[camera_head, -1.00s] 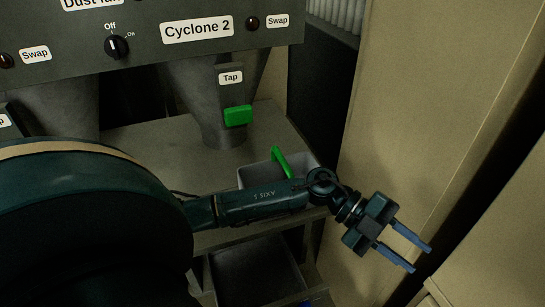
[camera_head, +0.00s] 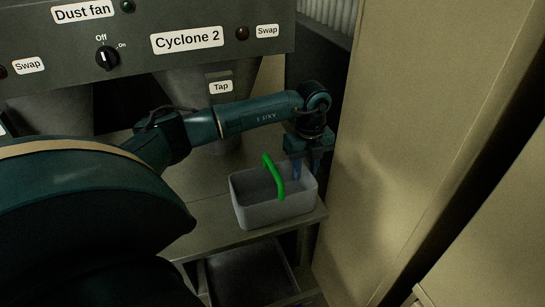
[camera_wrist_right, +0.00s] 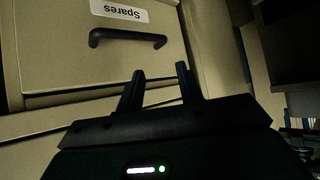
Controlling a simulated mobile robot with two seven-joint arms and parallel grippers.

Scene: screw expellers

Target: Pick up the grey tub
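The grey tub (camera_head: 270,212) stands upright on the shelf under the cyclone in the head view, its green handle (camera_head: 275,177) raised over its middle. My left gripper (camera_head: 307,170) points down at the tub's back right corner. One bluish finger shows inside the tub's rim; the other, darker one seems to be beyond the right wall. The fingers look apart, and I cannot tell whether they touch the tub. In the right wrist view my right gripper (camera_wrist_right: 161,85) is open and empty, facing a beige drawer front (camera_wrist_right: 110,50).
The control panel (camera_head: 190,40) and cyclone cone (camera_head: 180,90) are behind my left arm. A beige cabinet wall (camera_head: 400,150) stands close to the right of the tub. A dark lower bin (camera_head: 245,275) sits below the shelf.

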